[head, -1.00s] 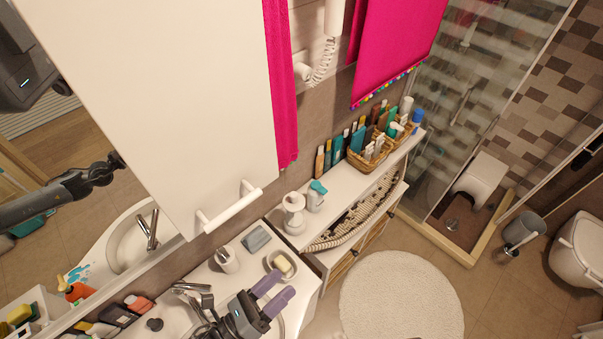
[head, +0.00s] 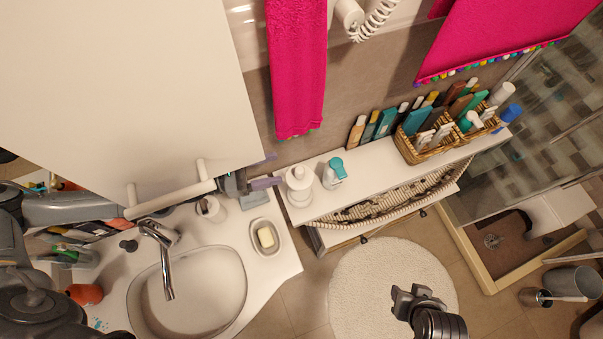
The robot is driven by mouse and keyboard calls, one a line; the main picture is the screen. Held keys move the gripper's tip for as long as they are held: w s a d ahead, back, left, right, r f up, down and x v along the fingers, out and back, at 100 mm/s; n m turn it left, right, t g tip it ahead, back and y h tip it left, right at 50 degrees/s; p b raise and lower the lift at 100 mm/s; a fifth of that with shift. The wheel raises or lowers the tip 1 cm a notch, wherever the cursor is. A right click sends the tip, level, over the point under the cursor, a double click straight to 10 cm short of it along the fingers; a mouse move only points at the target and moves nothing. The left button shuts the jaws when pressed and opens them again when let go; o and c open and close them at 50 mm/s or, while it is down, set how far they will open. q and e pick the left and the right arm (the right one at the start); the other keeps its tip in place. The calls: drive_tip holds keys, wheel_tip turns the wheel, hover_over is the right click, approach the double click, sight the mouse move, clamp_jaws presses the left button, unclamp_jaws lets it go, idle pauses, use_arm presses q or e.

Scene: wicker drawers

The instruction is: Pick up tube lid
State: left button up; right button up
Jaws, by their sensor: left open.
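My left gripper (head: 270,171) is open and empty, its two purple-grey fingers spread beside a white lidded jar (head: 299,186). One fingertip overlaps the jar's left edge in the picture; I cannot tell whether they touch. A white bottle with a teal cap (head: 335,173) stands just right of the jar on the white shelf (head: 375,165). Several tubes and bottles (head: 386,120) stand along the wall, and more are in wicker baskets (head: 408,150). I cannot pick out a separate tube lid. My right gripper (head: 418,293) is over the round rug; its jaws are unclear.
A sink (head: 205,290) with a metal faucet (head: 160,245) is below the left arm. A soap dish (head: 266,238) and white cup (head: 210,208) sit on the counter. A white cabinet (head: 120,90) with a bar handle hangs close above the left arm. The round rug (head: 385,270) lies below.

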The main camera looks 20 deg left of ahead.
sight(295, 174)
use_arm(q)
drive_tip(key=f, duration=0.7)
drive_tip(key=shift+w+d+f, duration=0.15)
drive_tip(key=shift+w+d, duration=0.05)
drive_tip(key=shift+w, duration=0.1)
drive_tip(key=shift+w+d+p, duration=0.4)
drive_tip(key=shift+d, duration=0.2)
drive_tip(key=p+x, duration=0.1)
drive_tip(key=x, duration=0.4)
drive_tip(key=shift+w+d, duration=0.3)
drive_tip(key=shift+d, duration=0.15)
use_arm(e)
drive_tip(key=r, duration=0.2)
drive_tip(key=shift+w+d+r, duration=0.2)
drive_tip(key=shift+w+r, duration=0.1)
drive_tip(key=shift+w, duration=0.1)
use_arm(q)
drive_tip(key=c, duration=1)
drive_tip(key=shift+c, duration=0.3)
use_arm(e)
drive_tip(key=shift+d, duration=0.1)
